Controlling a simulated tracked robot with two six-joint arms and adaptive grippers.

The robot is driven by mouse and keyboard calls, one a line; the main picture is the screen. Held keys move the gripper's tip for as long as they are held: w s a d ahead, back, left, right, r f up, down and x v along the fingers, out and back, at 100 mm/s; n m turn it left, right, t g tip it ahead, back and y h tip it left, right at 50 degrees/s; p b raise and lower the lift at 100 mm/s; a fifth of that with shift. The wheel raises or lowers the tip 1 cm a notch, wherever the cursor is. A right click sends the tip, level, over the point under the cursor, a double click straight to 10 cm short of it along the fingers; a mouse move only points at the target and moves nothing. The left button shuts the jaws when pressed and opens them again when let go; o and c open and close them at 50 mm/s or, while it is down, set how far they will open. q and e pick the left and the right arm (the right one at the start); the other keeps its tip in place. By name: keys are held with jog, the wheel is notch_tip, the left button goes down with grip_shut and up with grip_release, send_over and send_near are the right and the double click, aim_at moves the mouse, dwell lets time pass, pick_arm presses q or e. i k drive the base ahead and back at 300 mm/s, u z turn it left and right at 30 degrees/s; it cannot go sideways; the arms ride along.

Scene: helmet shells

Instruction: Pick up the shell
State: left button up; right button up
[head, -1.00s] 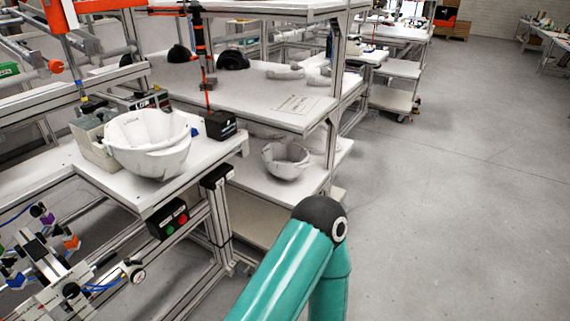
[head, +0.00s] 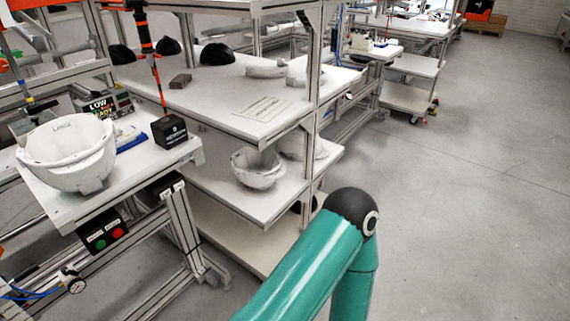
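A white helmet shell (head: 66,158) sits open side up on the near left worktable, close to its front. A second white shell (head: 257,168) sits on the lower shelf of the rack at the centre, and part of another pale shell (head: 303,147) shows behind it, partly hidden by the rack post. Which shell is meant cannot be told from the view. My teal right arm shows at the lower centre, but its gripper is out of view. My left gripper is not in view either.
The worktable (head: 128,184) also holds a black box (head: 169,131) and a display reading LOW (head: 104,104). Grey floor (head: 470,180) is clear on the right.

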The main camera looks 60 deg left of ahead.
aim_at(255, 169)
jog(key=i, duration=1.25)
jog(key=z, duration=1.05)
jog(key=i, duration=0.2)
jog(key=u, duration=3.15)
jog(key=i, duration=0.15)
jog(key=u, duration=1.45)
jog(key=k, duration=0.4)
jog(key=u, duration=0.4)
jog(key=i, duration=1.4)
jog(key=z, duration=0.3)
